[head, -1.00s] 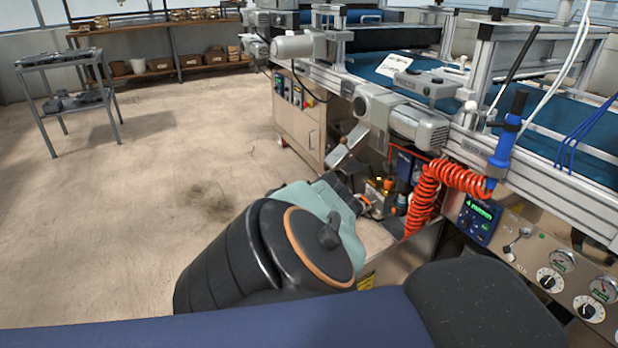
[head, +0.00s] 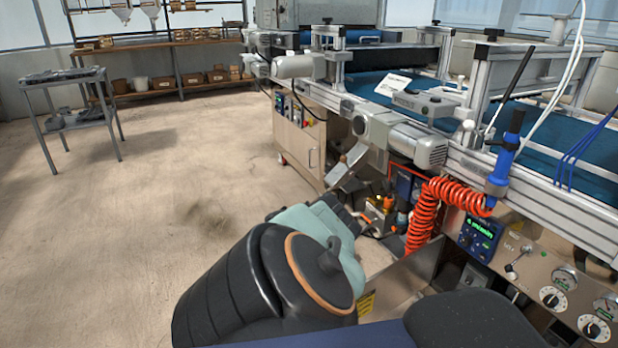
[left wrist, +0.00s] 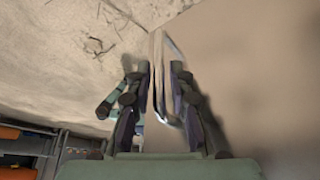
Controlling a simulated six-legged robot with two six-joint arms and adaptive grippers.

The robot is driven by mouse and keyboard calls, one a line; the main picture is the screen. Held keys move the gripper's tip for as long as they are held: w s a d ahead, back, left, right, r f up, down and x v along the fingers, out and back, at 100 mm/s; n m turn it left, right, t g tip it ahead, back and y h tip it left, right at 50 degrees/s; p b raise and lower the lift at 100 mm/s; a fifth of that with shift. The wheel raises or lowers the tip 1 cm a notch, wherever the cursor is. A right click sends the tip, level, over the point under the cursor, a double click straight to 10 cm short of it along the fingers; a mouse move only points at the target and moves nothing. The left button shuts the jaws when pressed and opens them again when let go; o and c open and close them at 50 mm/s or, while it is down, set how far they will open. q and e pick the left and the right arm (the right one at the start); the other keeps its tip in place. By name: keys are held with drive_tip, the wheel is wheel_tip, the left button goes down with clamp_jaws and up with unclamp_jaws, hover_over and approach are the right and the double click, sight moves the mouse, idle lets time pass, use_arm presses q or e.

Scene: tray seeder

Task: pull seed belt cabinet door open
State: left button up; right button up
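In the left wrist view, my left gripper (left wrist: 158,68) has its two dark fingers on either side of a thin, pale loop-shaped handle (left wrist: 158,85). The handle runs along a plain beige panel (left wrist: 250,70), which looks like the cabinet door. Narrow gaps show between the fingers; I cannot tell whether they press on the handle. In the head view, my left arm reaches toward the low cabinet area, and its fingers are hidden behind the wrist. A metal panel (head: 408,280) with a yellow label stands beside it. My right gripper is not in view.
The seeder's control panel (head: 545,275) and coiled orange hose (head: 424,212) are right of my arm. Small fittings (head: 380,210) sit low under the machine. A grey cart (head: 75,110) and shelf (head: 160,85) stand far left. The floor (head: 150,230) between is clear.

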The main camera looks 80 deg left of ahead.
use_arm(q)
drive_tip(key=v, duration=0.7)
drive_tip(key=shift+r, duration=0.2)
idle(0.8)
drive_tip(key=shift+s, duration=0.1)
